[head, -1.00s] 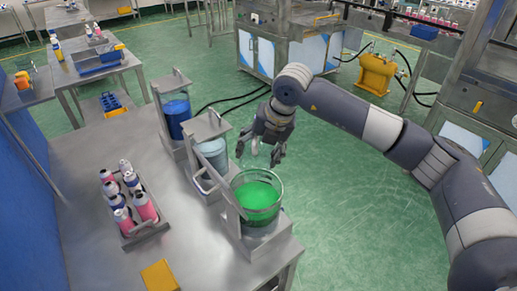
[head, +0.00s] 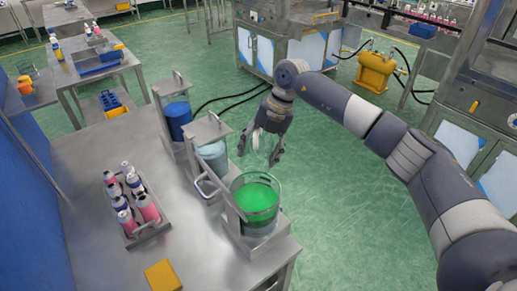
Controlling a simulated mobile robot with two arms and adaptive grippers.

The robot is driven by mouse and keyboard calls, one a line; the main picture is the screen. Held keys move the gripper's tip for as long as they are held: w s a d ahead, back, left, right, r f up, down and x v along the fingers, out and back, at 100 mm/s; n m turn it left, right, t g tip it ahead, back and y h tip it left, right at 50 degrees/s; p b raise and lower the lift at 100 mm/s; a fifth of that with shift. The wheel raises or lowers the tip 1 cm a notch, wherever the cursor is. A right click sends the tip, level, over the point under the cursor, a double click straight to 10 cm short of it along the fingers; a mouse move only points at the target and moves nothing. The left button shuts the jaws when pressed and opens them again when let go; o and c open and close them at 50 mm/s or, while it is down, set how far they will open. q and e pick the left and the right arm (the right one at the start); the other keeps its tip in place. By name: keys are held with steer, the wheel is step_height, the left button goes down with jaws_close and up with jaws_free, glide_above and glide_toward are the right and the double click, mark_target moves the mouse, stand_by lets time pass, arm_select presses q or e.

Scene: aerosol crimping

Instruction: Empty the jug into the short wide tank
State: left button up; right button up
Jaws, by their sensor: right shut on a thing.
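The short wide tank (head: 258,212) is clear and holds bright green liquid; it stands at the front right of the steel bench. My right gripper (head: 260,156) is above and behind this tank, over the bench's right edge, with its fingers pointing down. It is shut on a small pale thing (head: 256,139) between the fingers, which I take for the jug; its outline is hard to make out. No stream of liquid shows between gripper and tank. My left gripper is out of view.
A tall tank with blue liquid (head: 178,115) and a middle tank with pale liquid (head: 213,158) stand in line behind the green one. A rack of bottles (head: 150,233) and a yellow block (head: 162,275) are on the bench.

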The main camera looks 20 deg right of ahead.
steer(key=shift+w+d+r+g+p, duration=0.1)
steer(key=shift+w+r+g+p, duration=0.2)
steer(key=shift+g+p, duration=0.25)
steer(key=shift+y, duration=0.3)
steer(key=shift+w+d+g, duration=0.1)
steer(key=shift+w+g, duration=0.1)
steer(key=shift+g, duration=0.25)
steer(key=shift+w+y, duration=0.1)
steer(key=shift+y, duration=0.2)
steer(key=shift+w+d+r+m+g+b, duration=0.15)
steer(key=shift+m+g+b, duration=0.15)
steer(key=shift+g+b, duration=0.2)
